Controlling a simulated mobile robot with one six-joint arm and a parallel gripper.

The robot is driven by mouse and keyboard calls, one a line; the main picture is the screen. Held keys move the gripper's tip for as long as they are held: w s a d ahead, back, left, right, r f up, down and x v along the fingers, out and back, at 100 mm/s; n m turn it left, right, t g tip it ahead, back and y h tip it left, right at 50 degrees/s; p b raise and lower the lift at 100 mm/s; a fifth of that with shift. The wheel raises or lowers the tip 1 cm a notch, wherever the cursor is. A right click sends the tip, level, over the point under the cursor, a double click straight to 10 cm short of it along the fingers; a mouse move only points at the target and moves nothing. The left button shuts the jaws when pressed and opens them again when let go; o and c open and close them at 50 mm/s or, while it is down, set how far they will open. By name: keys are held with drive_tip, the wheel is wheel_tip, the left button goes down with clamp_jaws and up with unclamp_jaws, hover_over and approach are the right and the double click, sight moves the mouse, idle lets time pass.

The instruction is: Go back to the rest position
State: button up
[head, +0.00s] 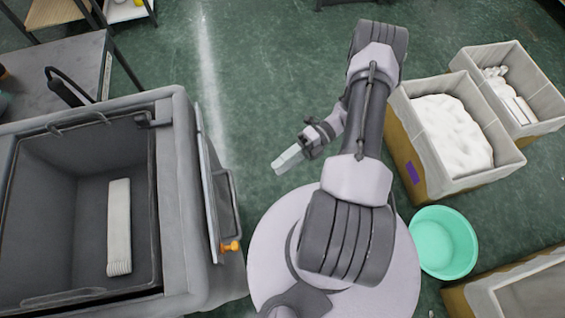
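My gripper (289,159) hangs over the green floor near the middle of the head view, at the end of my folded arm. Its pale fingertips point down and to the left. They look close together, but the view is too small to tell whether they are open or shut. I see nothing clearly held in it. The gripper is apart from the grey bin on the left and from the crates on the right.
A grey bin (176,200) at left holds a white folded knit piece (119,227). Lined crates (405,118) (460,60) with white contents stand at right. A green basin (443,242) and another crate (470,300) sit lower right. A grey table (60,62) stands upper left. The central floor (260,60) is clear.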

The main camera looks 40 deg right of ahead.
drive_tip(key=w+a+r+n+g+h, duration=0.1)
drive_tip(key=w+a+r+n+h, duration=0.1)
drive_tip(key=r+n+h, duration=0.55)
drive_tip(key=w+a+r+n+g+h, duration=0.1)
drive_tip(key=w+a+r+n+h, duration=0.15)
drive_tip(key=r+n, duration=0.9)
drive_tip(key=s+a+r+n+t+h, duration=0.2)
drive_tip(key=s+a+r+n+t, duration=0.1)
drive_tip(key=r+n, duration=0.3)
drive_tip(key=s+a+r+n+t+h, duration=0.2)
drive_tip(key=s+a+r+n+t, duration=0.2)
drive_tip(key=r+n, duration=0.3)
wheel_tip(320, 180, up, 3)
drive_tip(key=shift+s+a+n+t, duration=0.3)
drive_tip(key=shift+a+t, duration=0.1)
drive_tip(key=shift+a, duration=0.05)
